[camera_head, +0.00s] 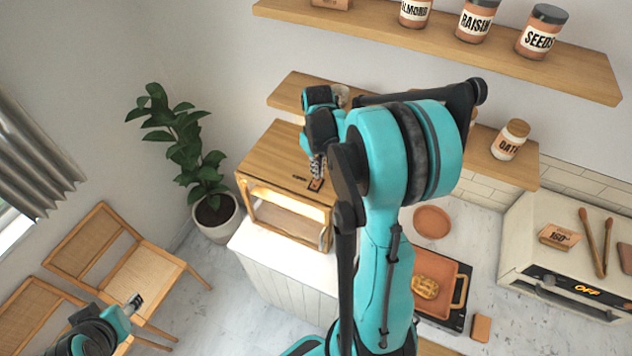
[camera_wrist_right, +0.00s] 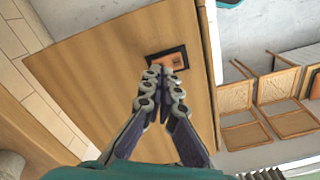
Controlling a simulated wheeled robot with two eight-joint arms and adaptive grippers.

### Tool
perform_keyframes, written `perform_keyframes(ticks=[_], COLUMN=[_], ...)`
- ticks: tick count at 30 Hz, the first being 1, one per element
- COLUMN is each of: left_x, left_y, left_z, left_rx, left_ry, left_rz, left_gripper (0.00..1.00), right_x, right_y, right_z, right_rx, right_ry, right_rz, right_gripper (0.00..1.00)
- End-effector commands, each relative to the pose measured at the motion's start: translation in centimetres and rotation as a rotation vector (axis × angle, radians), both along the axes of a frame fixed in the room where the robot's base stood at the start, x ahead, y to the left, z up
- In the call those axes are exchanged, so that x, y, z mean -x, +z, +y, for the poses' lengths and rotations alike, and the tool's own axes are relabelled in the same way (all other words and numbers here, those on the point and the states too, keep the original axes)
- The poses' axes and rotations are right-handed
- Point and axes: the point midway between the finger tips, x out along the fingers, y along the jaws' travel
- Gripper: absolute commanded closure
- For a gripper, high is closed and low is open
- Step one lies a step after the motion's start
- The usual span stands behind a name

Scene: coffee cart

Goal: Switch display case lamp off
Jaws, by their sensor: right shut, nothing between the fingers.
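The wooden display case (camera_head: 268,152) stands on the white counter, and warm light glows inside its front. On its top is a dark switch plate with an orange centre (camera_head: 315,185); the switch plate also shows in the right wrist view (camera_wrist_right: 178,59). My right gripper (camera_head: 317,176) points down at the switch, its fingers shut and empty. In the right wrist view its fingertips (camera_wrist_right: 167,70) are at the plate's near edge; I cannot tell whether they touch. My left gripper (camera_head: 134,302) is low at the left, far from the case; its jaw state is unclear.
A wooden shelf (camera_head: 285,92) is close behind the case, and a higher shelf (camera_head: 400,38) holds jars. A potted plant (camera_head: 215,212) and chairs (camera_head: 130,255) stand at left. An oven (camera_head: 570,260) is at right. My right arm hides part of the counter.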

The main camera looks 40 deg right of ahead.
Motion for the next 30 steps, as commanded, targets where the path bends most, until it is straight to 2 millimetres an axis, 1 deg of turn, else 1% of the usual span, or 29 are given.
perform_keyframes(ticks=[11,30], left_x=[0.0,0.0], left_y=[-0.1,-1.0], left_z=[0.0,0.0], left_rx=[0.0,0.0], left_ry=[0.0,0.0], left_rz=[0.0,0.0], left_gripper=[0.53,0.53], right_x=[0.0,0.0], right_y=[-0.1,-1.1], right_z=[0.0,0.0], right_rx=[0.0,0.0], right_ry=[0.0,0.0], right_rz=[0.0,0.0], right_gripper=[1.0,1.0])
